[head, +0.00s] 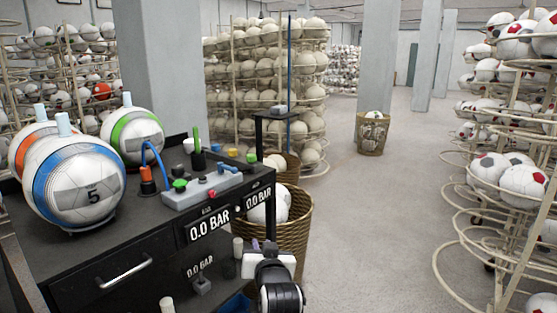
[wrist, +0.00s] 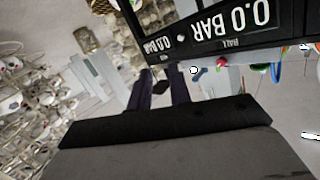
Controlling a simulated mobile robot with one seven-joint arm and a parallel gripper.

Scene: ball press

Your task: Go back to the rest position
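My gripper (head: 264,243) is at the lower middle of the head view, in front of the black bench's right end. In the wrist view its two dark fingers (wrist: 160,82) stand apart, with floor showing between them. A small dark shape also shows between them; I cannot tell what it is. No ball is in the gripper. The black bench (head: 130,240) carries balls with blue (head: 78,185), orange (head: 30,130) and green (head: 132,135) markings, and a grey control block (head: 202,190). Its displays read 0.0 BAR (head: 209,224).
A wicker basket with balls (head: 292,235) stands close behind my gripper. Ball racks stand at the right (head: 510,190) and back (head: 265,75). A smaller basket (head: 372,135) stands by a pillar (head: 378,60). The floor aisle (head: 385,220) is clear.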

